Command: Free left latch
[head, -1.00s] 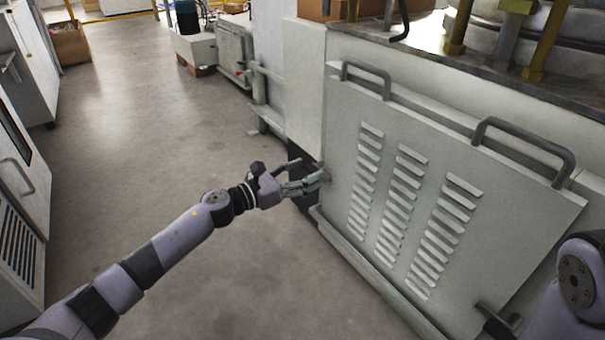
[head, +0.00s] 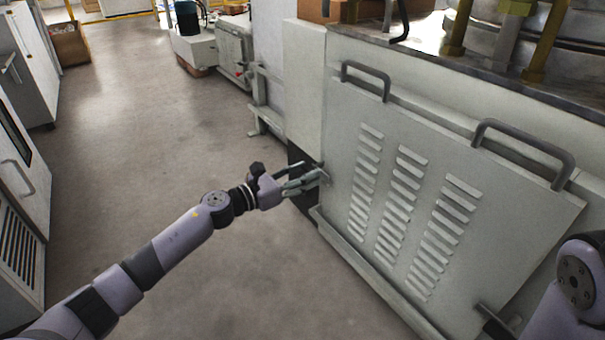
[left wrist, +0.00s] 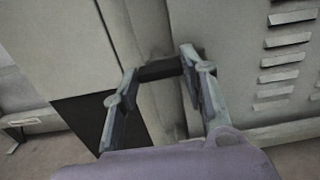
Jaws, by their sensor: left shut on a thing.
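The left latch (left wrist: 160,70) shows as a short dark bar at the left edge of the louvred grey panel (head: 340,190). My left gripper (head: 319,176) is at that edge. In the left wrist view my left gripper (left wrist: 160,68) has its two fingertips at either end of the latch, shut on it. In the head view the fingers mostly hide the latch. Another latch (head: 494,316) is at the panel's lower right. My right gripper is out of view; only part of my right arm shows at the right edge.
The panel has two dark handles, a left one (head: 365,76) and a right one (head: 522,150), along its top. A ledge (head: 365,270) runs under it. The floor (head: 150,150) to the left is clear. A white cabinet (head: 20,180) stands at the far left.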

